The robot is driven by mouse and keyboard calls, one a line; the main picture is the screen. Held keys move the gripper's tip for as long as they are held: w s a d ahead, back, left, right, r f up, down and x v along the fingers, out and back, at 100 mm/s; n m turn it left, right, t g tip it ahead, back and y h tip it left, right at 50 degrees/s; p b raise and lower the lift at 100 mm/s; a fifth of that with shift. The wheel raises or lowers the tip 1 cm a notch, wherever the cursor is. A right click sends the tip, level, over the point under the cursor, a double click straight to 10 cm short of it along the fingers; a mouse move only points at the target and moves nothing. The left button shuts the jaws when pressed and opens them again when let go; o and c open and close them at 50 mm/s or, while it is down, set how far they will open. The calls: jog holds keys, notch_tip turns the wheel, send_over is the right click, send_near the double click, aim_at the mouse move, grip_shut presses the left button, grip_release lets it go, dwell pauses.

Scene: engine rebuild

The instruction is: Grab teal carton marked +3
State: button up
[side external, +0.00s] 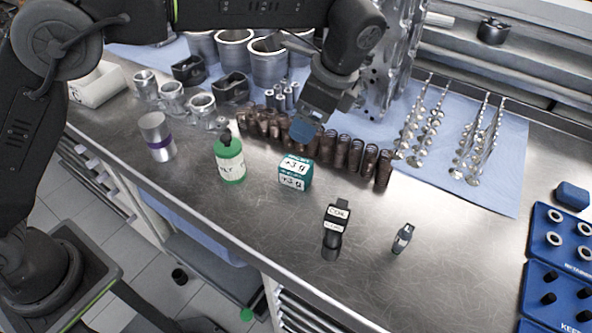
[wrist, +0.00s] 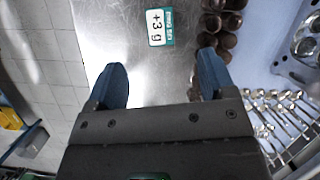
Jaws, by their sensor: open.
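The teal carton (side external: 295,172) stands on the steel bench, with white labels on its top and side. In the wrist view the carton (wrist: 159,27) shows its label reading "+3 g", ahead of and between the fingers, near the top edge.
A green bottle (side external: 230,160) stands left of the carton, with a silver can (side external: 157,136) beyond it. A dark labelled item (side external: 335,228) stands to its front right. Blue trays (side external: 560,240) sit far right. The bench front is mostly clear.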

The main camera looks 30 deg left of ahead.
aim_at(296, 164)
jog(key=shift+m, duration=0.5)
jog(key=x, duration=0.5)
jog(key=d+x, duration=0.1)
jog(key=x, duration=0.4)
jog(key=d+x, duration=0.1)
jog(key=x, duration=0.4)
jog(key=shift+a+f, duration=0.1)
jog(key=shift+f, duration=0.3)
jog(key=c, duration=1)
